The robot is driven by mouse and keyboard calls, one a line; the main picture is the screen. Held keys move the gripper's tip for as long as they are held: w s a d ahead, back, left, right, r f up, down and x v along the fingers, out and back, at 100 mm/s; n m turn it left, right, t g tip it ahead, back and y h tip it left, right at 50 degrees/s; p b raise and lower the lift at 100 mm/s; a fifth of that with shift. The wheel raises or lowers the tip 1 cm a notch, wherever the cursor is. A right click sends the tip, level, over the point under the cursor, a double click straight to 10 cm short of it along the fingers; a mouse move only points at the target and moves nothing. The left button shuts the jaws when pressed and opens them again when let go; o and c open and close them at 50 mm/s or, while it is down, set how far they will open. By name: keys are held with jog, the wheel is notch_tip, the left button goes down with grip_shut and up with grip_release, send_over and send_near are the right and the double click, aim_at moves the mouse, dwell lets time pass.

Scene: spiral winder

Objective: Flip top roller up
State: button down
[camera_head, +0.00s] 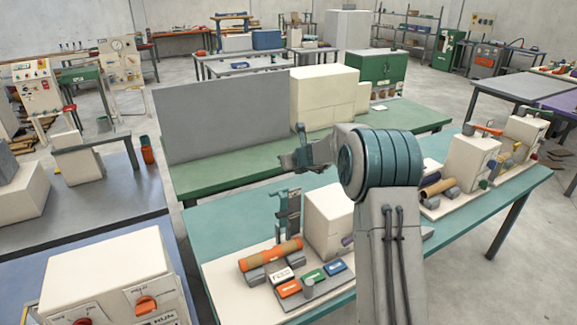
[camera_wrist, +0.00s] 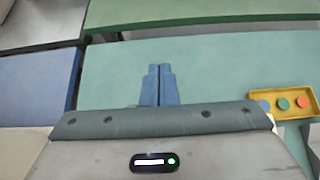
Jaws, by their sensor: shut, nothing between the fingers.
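The winder stands on the teal table, with a cream base (camera_head: 232,272) and a cream housing (camera_head: 328,222). A brown roller with orange ends (camera_head: 270,254) lies level across grey supports at its front left; I take it for the top roller but cannot be sure. A blue-grey upright (camera_head: 289,212) stands behind it. My gripper (camera_head: 284,161) is above and behind the roller, well clear of it. In the wrist view my gripper's blue fingers (camera_wrist: 160,68) are shut together and empty, over bare table. The roller does not show there.
White, orange, green and blue blocks lie in front of the roller. A yellow button box (camera_wrist: 284,104) is at the right in the wrist view. More machines (camera_head: 475,160) stand on the right of the teal table. A green table (camera_head: 236,168) with a grey panel (camera_head: 222,115) is behind.

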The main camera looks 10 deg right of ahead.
jog(key=shift+r, duration=0.6)
jog(key=s+a+r+n+g+b, duration=0.2)
jog(key=s+r+n, duration=0.1)
jog(key=s+n, duration=0.6)
jog(key=s+a+r+n+g+b, duration=0.1)
jog(key=s+a+r+n, duration=0.15)
jog(key=s+n, duration=0.7)
jog(key=s+d+f+n+g+h+b, duration=0.1)
jog(key=s+n, duration=0.3)
jog(key=s, duration=0.6)
jog(key=s+d+f+n+g+h+b, duration=0.1)
jog(key=s+d+f+n, duration=0.3)
jog(key=s, duration=0.7)
jog(key=s+d+f+n+g+h+b, duration=0.1)
jog(key=s+n, duration=0.4)
jog(key=s, duration=0.5)
jog(key=shift+s+d+f+g+h, duration=0.4)
jog(key=shift+d+f+g+h, duration=0.15)
jog(key=shift+d+f, duration=0.5)
jog(key=shift+r+n, duration=0.15)
jog(key=shift+n, duration=0.1)
